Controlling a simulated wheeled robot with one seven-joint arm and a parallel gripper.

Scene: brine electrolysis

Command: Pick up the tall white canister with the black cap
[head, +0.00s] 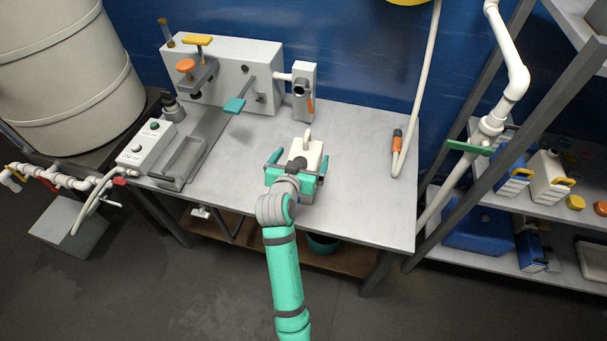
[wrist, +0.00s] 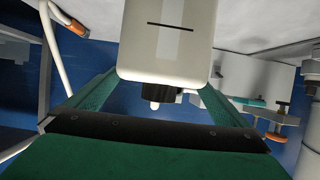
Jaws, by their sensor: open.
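The white canister (head: 311,150) stands on the grey workbench (head: 362,195), partly hidden behind my gripper (head: 297,162) in the head view. In the wrist view, which looks upside down, the pale canister body (wrist: 168,38) fills the top middle, with a dark slot on it. Its black cap (wrist: 172,92) and a small white tip point down the picture. My gripper (wrist: 160,84) is open, its green fingers on the left and right of the canister. Whether either finger touches it I cannot tell.
A white panel rig (head: 228,75) with a teal lever, and a control box (head: 145,147), stand at the bench's left and back. A hose with an orange end (head: 397,146) hangs at the right. A shelf (head: 480,238) with jugs stands further right. The bench's right front is clear.

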